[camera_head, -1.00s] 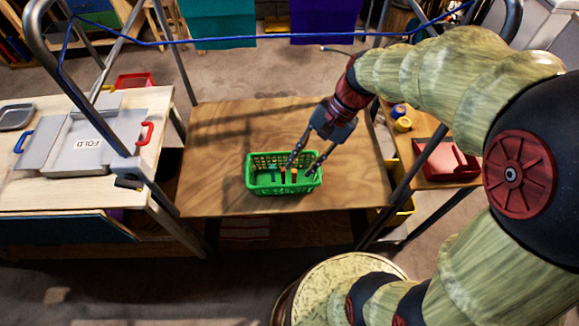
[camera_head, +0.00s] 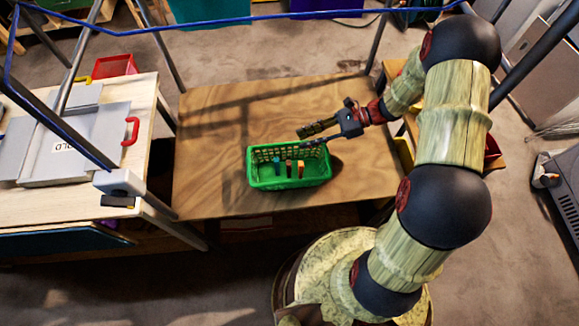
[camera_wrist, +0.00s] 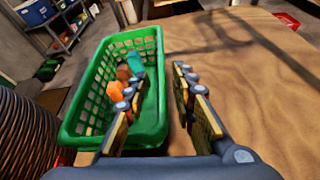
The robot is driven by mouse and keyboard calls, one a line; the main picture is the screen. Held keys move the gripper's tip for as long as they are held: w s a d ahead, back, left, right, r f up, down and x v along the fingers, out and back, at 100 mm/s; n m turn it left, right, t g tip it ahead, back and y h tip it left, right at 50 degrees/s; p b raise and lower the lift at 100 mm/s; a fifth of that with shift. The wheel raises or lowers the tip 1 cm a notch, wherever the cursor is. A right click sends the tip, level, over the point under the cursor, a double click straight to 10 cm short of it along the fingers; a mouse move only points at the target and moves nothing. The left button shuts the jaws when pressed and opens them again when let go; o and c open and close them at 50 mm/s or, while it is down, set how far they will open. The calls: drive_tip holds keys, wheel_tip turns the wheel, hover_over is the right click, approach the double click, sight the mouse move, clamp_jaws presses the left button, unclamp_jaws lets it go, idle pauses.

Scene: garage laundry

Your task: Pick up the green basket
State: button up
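The green basket (camera_head: 290,180) is an open lattice box standing upright near the front middle of the wooden table (camera_head: 215,150). It holds several small items, among them an orange one (camera_wrist: 114,93) and a teal one (camera_wrist: 136,64). My gripper (camera_head: 304,140) is at the basket's back right, fingers pointing left. In the wrist view, my gripper (camera_wrist: 157,78) is open, with one finger over the basket's inside and the other outside its right wall (camera_wrist: 157,95). The wall appears between the fingers; I cannot tell whether they touch it.
A pale workbench (camera_head: 60,195) with a grey folding board (camera_head: 95,140) stands at the left. A metal frame with a blue cord (camera_head: 230,22) crosses above the table. The table's back and left parts are clear.

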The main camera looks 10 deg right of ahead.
sight(293, 144)
drive_tip(key=b+x, duration=0.2)
drive_tip(key=x, duration=0.5)
drive_tip(key=shift+f+b, duration=0.3)
drive_tip(key=shift+b, duration=0.05)
drive_tip(key=shift+r, duration=0.1)
drive_tip(key=shift+c, duration=0.4)
clamp_jaws()
